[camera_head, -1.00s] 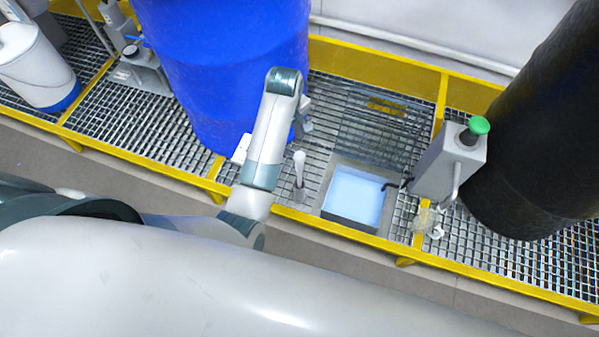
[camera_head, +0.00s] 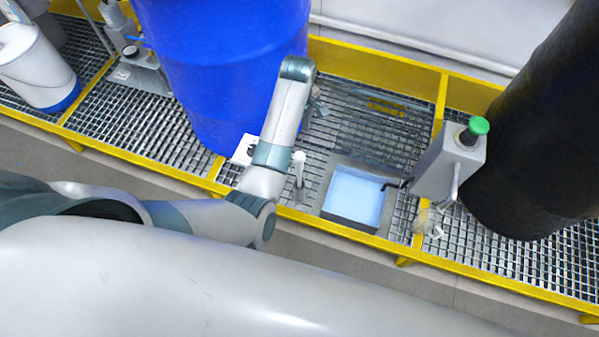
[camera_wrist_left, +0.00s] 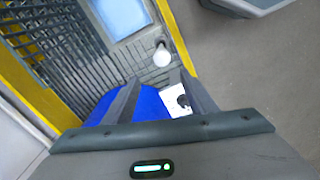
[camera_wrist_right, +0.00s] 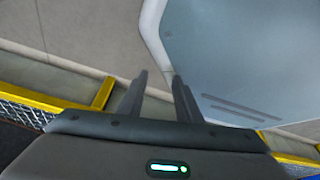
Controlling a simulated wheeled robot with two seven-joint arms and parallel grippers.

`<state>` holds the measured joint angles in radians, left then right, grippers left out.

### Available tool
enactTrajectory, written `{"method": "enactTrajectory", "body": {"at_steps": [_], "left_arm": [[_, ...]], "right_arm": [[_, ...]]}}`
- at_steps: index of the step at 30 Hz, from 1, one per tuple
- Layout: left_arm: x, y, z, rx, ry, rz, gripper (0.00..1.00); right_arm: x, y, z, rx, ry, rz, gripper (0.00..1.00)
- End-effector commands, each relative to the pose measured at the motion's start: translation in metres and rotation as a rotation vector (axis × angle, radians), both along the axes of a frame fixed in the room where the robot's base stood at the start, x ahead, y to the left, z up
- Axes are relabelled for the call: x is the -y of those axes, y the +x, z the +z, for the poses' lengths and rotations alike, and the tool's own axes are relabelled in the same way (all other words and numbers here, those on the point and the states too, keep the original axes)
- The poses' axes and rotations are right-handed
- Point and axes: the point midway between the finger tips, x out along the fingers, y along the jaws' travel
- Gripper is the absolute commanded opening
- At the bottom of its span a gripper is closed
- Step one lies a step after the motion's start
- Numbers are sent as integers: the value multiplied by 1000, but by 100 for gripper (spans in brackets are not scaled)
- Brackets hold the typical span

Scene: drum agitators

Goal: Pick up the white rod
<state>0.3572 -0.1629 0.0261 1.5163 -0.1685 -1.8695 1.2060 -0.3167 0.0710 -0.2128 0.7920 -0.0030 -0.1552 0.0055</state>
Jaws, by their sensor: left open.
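The white rod (camera_head: 299,168) stands upright on the grating, left of the blue-filled tray, in the head view. Its round white top (camera_wrist_left: 162,56) shows in the left wrist view, ahead of and between the fingertips. My left gripper (camera_head: 318,104) is above the grating beside the blue drum, farther back than the rod. In the left wrist view my left gripper (camera_wrist_left: 158,80) is open and empty, apart from the rod. My right gripper (camera_wrist_right: 159,78) shows only in the right wrist view, open and empty, over the floor and away from the rod.
The tray (camera_head: 348,220) with light blue contents is just right of the rod. The blue drum (camera_head: 230,70) stands at left, the black drum (camera_head: 540,130) at right. A grey box with a green knob (camera_head: 479,125) stands beside the black drum. A yellow frame (camera_head: 480,265) edges the grating.

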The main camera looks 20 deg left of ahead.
Motion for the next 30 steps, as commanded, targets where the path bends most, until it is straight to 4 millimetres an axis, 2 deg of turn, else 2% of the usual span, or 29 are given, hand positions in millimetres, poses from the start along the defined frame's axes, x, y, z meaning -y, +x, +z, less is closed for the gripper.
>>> {"method": "enactTrajectory", "body": {"at_steps": [9, 15, 20, 30], "left_arm": [[0, -1, -58, -4, 1, -2, 52], [0, -1, -87, -2, 2, -1, 52], [0, -1, -96, -1, 1, 0, 52], [0, -1, -96, 0, 1, -1, 52]], "right_arm": [[3, -9, 0, -23, -6, 0, 31], [4, -12, -1, -30, -9, -1, 31], [5, -12, -2, -32, -10, -1, 31], [6, -11, -1, -29, -11, -1, 31]]}}
